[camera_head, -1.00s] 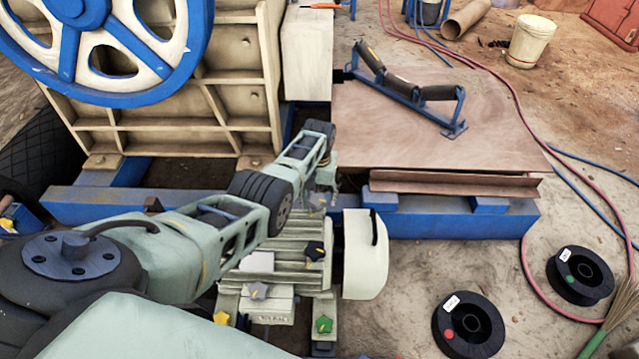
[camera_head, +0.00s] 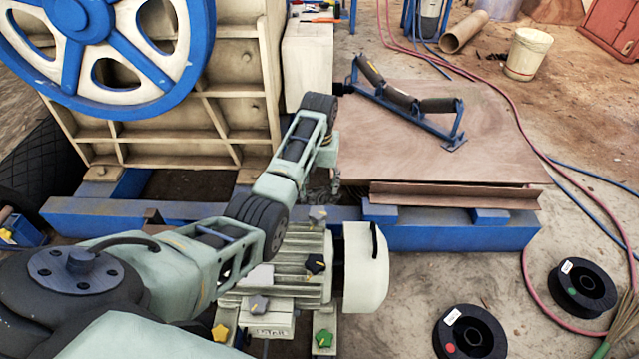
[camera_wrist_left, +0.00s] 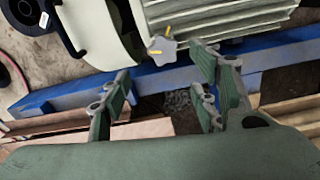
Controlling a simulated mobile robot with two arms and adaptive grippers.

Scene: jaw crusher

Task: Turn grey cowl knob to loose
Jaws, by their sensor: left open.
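The grey cowl knob (camera_head: 317,213) sits at the far edge of the finned motor (camera_head: 285,265), next to the white cowl (camera_head: 365,265). In the left wrist view the knob (camera_wrist_left: 162,46) is star-shaped with a yellow mark, and a second yellow mark shows close beside it. My left gripper (camera_head: 335,182) is beyond the knob, above the blue beam, partly hidden by its own arm. In the left wrist view my left gripper (camera_wrist_left: 163,80) is open and empty; the knob shows past its fingertips, apparently untouched. My right gripper is not in view.
Other knobs are close by: black (camera_head: 315,264), another grey (camera_head: 258,304), yellow (camera_head: 220,333) and green (camera_head: 323,339). A blue beam (camera_head: 440,230) and a brown board (camera_head: 450,150) with a roller frame lie beyond. Black spools (camera_head: 470,335) are on the ground at right.

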